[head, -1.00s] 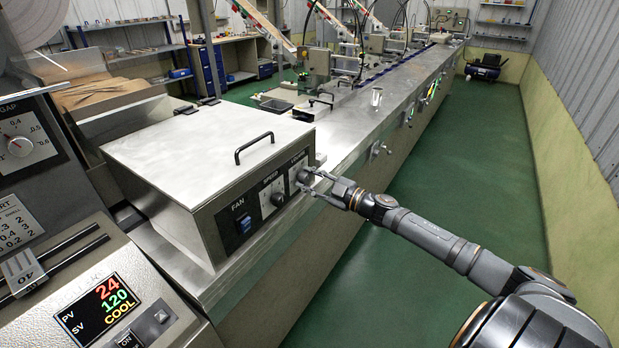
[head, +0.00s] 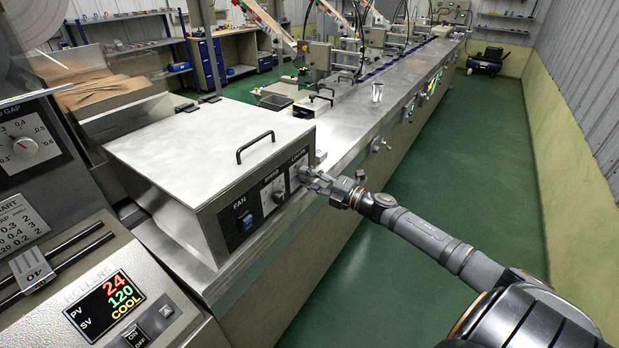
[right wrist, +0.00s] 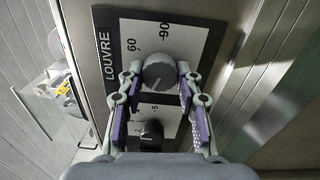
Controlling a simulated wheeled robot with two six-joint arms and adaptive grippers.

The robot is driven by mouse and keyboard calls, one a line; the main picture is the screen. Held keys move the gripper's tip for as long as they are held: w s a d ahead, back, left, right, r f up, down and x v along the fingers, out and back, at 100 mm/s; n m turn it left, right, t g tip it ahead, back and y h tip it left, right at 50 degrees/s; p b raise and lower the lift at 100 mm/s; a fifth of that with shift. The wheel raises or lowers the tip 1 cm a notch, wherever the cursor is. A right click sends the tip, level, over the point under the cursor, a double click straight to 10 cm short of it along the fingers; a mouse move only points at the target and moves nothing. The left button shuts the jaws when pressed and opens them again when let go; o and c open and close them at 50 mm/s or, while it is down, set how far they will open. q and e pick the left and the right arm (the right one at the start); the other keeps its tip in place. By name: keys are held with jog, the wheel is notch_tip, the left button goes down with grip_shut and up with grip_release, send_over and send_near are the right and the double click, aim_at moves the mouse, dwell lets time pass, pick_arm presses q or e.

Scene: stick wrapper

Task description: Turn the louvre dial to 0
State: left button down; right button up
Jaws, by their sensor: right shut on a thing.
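The louvre dial is a round grey knob (right wrist: 158,72) on a white plate under the word LOUVRE, with 60 and 90 legible around it in the right wrist view. In the head view the louvre plate (head: 297,161) is at the right end of the box's black front panel, its knob mostly hidden by my fingers. My right gripper (right wrist: 157,75) is shut on the knob, one finger on each side. In the head view my right gripper (head: 308,177) reaches the panel from the right. The knob's pointer cannot be made out clearly. My left gripper is not in view.
The speed dial (head: 277,195) and blue fan switch (head: 245,222) sit left of the louvre dial on the same panel. The steel box (head: 200,150) has a black handle (head: 255,146) on top. The green aisle floor (head: 440,180) to the right is clear.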

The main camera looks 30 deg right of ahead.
jog(key=shift+n, duration=2.2)
jog(key=o, duration=1.2)
jog(key=shift+c, duration=0.2)
